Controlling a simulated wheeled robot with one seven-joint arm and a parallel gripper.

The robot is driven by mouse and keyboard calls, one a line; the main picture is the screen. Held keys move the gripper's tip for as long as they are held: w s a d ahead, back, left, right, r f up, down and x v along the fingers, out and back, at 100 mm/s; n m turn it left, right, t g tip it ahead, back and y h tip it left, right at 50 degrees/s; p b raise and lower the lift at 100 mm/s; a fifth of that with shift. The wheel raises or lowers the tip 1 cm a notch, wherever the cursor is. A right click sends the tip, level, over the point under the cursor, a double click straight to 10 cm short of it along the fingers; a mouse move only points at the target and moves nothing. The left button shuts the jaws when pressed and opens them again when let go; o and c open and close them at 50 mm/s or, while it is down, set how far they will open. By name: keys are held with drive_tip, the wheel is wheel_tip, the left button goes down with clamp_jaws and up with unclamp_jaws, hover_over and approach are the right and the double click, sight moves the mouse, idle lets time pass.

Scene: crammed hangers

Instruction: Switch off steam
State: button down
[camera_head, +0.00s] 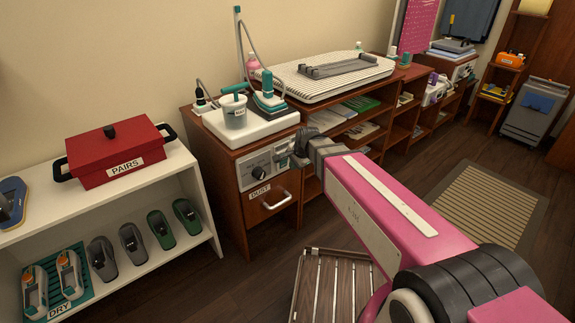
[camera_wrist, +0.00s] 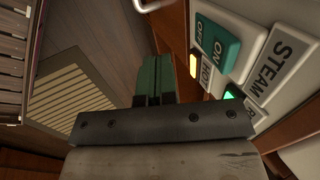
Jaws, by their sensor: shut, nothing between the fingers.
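A yellow lamp (camera_wrist: 193,66) and a green lamp (camera_wrist: 228,95) glow nearby. My gripper also shows in the wrist view (camera_wrist: 152,62), its green fingers together and empty, left of the switch and apparently apart from it.
A handled drawer (camera_head: 270,203) lies below the panel. An iron (camera_head: 268,97) and a labelled cup (camera_head: 234,112) stand on the white unit above. A slatted wooden stool (camera_head: 333,285) is below my arm. A white shelf (camera_head: 195,170) stands left.

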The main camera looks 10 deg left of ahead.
drive_tip(key=s+d+v, duration=0.1)
drive_tip(key=v, duration=0.6)
drive_tip(key=shift+d+f, duration=0.1)
drive_tip(key=shift+d, duration=0.05)
